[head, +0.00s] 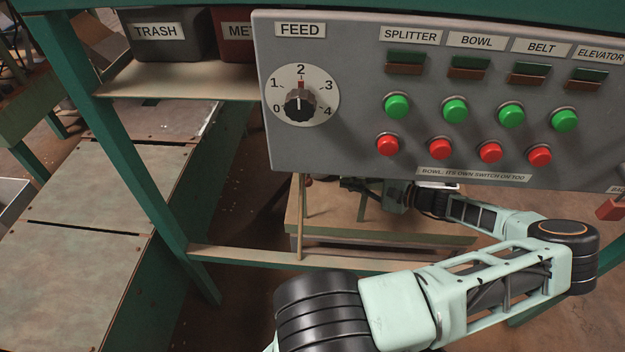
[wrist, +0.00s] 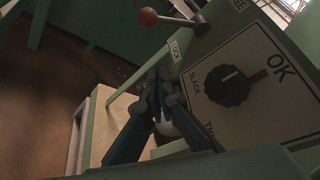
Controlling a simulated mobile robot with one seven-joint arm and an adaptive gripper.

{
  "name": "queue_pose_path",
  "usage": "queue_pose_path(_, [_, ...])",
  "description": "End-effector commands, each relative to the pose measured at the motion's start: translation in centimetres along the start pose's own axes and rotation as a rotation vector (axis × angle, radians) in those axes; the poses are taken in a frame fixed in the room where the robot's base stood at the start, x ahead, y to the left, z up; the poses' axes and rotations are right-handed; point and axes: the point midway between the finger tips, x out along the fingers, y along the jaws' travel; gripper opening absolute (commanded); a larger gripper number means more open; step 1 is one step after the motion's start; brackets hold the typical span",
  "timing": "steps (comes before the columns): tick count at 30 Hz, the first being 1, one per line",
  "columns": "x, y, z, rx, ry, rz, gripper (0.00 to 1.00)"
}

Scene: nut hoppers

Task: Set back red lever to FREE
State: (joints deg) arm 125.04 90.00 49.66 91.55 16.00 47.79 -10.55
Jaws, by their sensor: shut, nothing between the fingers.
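The red lever's ball knob (wrist: 148,17) is at the top of the wrist view, on a metal rod that runs right to its hub (wrist: 198,26) on a green box. The rod points left. In the head view a small red ball (head: 308,182) shows under the panel, left of my gripper (head: 347,184), which is partly hidden there.
A dial (wrist: 228,86) marked SLACK, OK and TIGHT is right of my gripper. In the head view, a grey control panel (head: 350,150) with several buttons and a FEED knob (head: 299,105) hangs above my forearm. A wooden post (head: 301,225) stands below it.

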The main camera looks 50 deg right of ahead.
Motion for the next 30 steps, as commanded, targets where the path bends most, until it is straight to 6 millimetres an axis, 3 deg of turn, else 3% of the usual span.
queue_pose_path(7, [0.3,0.0,0.0,0.0,-0.001,0.0,0.0])
queue_pose_path(11, [1.7,0.1,0.0,0.0,-0.002,0.0,0.0])
queue_pose_path(23, [10.2,0.3,0.0,0.0,-0.005,0.0,0.0])
queue_pose_path(30, [9.1,0.0,2.6,0.0,0.0,0.0,0.0])
